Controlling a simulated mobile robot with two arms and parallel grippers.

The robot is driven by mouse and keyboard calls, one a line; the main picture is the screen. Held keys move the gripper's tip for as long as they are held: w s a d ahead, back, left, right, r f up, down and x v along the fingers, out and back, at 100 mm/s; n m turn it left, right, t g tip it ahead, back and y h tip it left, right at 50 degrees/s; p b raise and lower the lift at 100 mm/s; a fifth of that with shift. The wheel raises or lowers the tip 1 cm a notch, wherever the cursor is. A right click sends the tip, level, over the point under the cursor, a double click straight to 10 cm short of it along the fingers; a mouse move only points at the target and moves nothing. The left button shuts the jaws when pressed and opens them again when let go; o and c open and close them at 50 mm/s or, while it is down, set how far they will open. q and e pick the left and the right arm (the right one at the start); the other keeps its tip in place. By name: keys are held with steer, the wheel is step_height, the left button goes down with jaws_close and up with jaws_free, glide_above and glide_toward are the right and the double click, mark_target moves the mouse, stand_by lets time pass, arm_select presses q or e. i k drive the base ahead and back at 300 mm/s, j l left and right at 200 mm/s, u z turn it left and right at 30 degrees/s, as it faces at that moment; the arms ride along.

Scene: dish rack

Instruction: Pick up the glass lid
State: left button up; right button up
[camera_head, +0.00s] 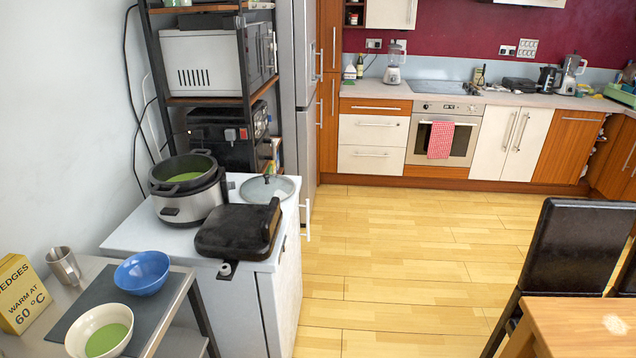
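The glass lid (267,188) lies on the white cabinet top, at its back right corner. It is round and see-through with a dark knob on top. It sits to the right of a slow cooker (188,190) and behind a black grill-like appliance (238,230). The appliance's open or raised edge stands just in front of the lid. Neither of my grippers shows in the head view.
The white cabinet (130,236) has a little bare top at its left. In front stands a metal table with a blue bowl (142,272), a cream bowl (99,332), a metal cup (63,265) and a yellow sign (22,293). The wooden floor (400,250) is clear; a black chair (578,250) stands right.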

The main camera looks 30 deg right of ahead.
mark_target(260, 189)
steer(key=z, duration=0.75)
steer(key=i+j+u, duration=0.1)
steer(key=i+u, duration=0.35)
steer(key=i, duration=0.25)
steer(key=u, duration=0.25)
steer(key=i+l+u, duration=0.15)
steer(key=l+u, duration=0.15)
steer(key=i+l+u, duration=0.1)
steer(key=l+u, duration=0.45)
steer(key=l, duration=0.15)
steer(key=i, duration=0.05)
